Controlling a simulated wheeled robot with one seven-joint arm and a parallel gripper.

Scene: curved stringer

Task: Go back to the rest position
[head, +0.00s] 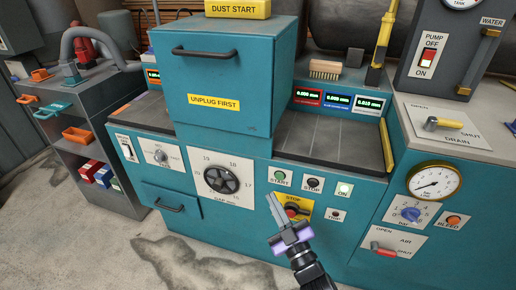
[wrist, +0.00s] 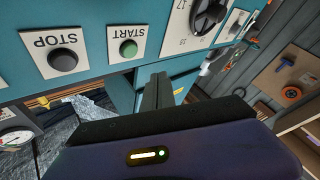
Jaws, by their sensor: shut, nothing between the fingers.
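My gripper (head: 277,212) is shut and empty. In the head view it stands in front of the teal machine (head: 253,150), with its fingers pointing up beside the yellow stop plate (head: 305,207). The fingers partly cover that plate, so I cannot tell whether they touch the panel. In the wrist view the closed fingers (wrist: 158,92) point towards the panel, below the green start button (wrist: 128,48) and the dark stop button (wrist: 62,60). My gripper's dark body fills the bottom of that view.
A dial (head: 221,180) lies left of my gripper. A pressure gauge (head: 434,181), a blue knob (head: 410,214) and a red air lever (head: 384,250) are to the right. A shelf cart (head: 85,150) stands at the left. The concrete floor (head: 110,250) is clear at lower left.

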